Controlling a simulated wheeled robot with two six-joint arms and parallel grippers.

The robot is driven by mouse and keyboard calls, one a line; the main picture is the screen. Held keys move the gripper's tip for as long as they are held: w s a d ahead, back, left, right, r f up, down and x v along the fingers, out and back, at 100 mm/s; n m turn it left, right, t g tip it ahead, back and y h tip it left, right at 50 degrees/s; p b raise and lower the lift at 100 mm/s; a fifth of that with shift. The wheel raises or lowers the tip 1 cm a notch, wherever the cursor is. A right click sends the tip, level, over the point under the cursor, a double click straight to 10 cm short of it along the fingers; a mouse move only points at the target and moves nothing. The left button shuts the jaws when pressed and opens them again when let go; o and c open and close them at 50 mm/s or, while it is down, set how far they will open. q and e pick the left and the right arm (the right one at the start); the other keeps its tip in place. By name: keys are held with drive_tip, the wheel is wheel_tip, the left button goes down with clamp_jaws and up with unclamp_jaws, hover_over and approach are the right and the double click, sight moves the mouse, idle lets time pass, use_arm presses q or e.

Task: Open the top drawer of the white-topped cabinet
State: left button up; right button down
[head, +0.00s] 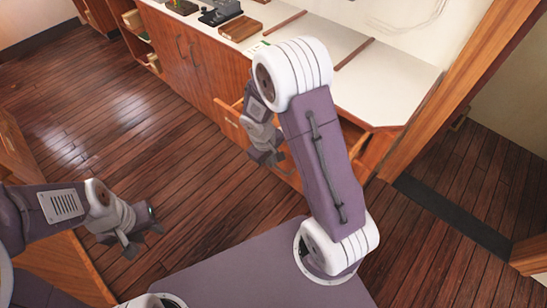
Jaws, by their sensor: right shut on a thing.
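The white-topped cabinet (372,88) stands along the wall at the upper right. Its top drawer (228,122) sticks out from the cabinet face, with a strip of gap showing behind its front at the left end. My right gripper (272,158) is at the drawer front, shut on the drawer handle. My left gripper (143,243) is open and empty above the floor at the lower left, away from the cabinet.
Closed cabinet doors (183,62) with upright handles lie left of the drawer. Dark equipment (222,12) and wooden strips (362,52) are on the white top. A wooden door frame (452,88) stands at the right. The wooden floor (120,120) is clear at the left.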

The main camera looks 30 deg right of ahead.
drive_tip(key=shift+a, duration=0.1)
idle(0.3)
drive_tip(key=c, duration=1.8)
unclamp_jaws()
drive_tip(key=shift+s, duration=0.1)
drive_tip(key=r, duration=0.3)
drive_tip(key=a+r+p, duration=0.1)
drive_tip(key=r, duration=0.2)
drive_tip(key=r+p, duration=0.1)
drive_tip(key=r, duration=0.2)
drive_tip(key=shift+s+a, duration=0.25)
drive_tip(key=shift+s, duration=0.05)
